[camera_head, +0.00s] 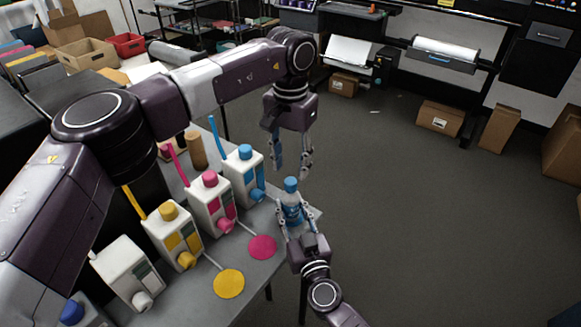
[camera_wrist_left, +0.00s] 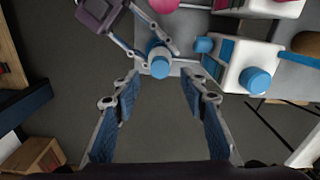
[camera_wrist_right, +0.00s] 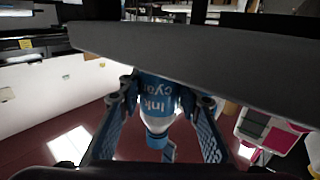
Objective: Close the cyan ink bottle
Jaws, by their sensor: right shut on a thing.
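The cyan ink bottle (camera_head: 292,209) stands upright at the right edge of the grey table, with its blue cap (camera_head: 291,185) on top. I cannot tell how tightly the cap sits. My right gripper (camera_head: 294,216) is shut around the bottle's body; in the right wrist view the "Ink cyan" label (camera_wrist_right: 160,92) shows between its fingers. My left gripper (camera_head: 291,174) is open and empty, pointing down above the bottle. In the left wrist view the cap (camera_wrist_left: 160,67) appears between and just beyond its fingertips (camera_wrist_left: 160,78), apart from them.
A row of white ink tanks with cyan (camera_head: 243,172), magenta (camera_head: 211,204) and yellow (camera_head: 171,234) caps stands on the table (camera_head: 262,285), left of the bottle. A magenta disc (camera_head: 262,247) and a yellow disc (camera_head: 229,284) lie before them. Floor right of the table is clear.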

